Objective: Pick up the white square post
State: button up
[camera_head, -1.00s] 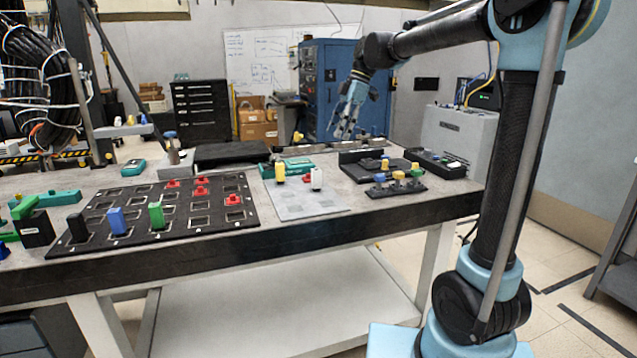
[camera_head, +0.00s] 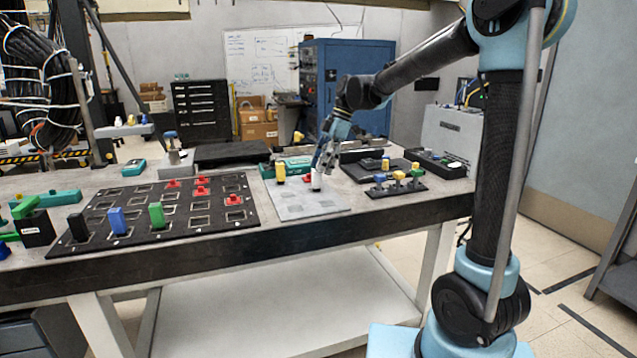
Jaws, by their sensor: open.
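The white square post (camera_head: 316,182) stands upright on the light grey plate (camera_head: 300,209), at the plate's back right. Its upper part is hidden by my gripper (camera_head: 321,168). My gripper points down and is open, with its fingertips at the top of the post. I cannot tell from this view whether the fingers touch it. A yellow post (camera_head: 280,172) stands to the left on the same plate, and a small red piece (camera_head: 307,178) lies just left of the white post.
A black board (camera_head: 150,212) with square slots holds black, blue, green and red pieces on the left. The plate's front is clear.

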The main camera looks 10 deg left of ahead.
aim_at(317, 177)
jog(key=shift+x, duration=2.65)
jog(key=shift+w, duration=0.1)
grip_shut()
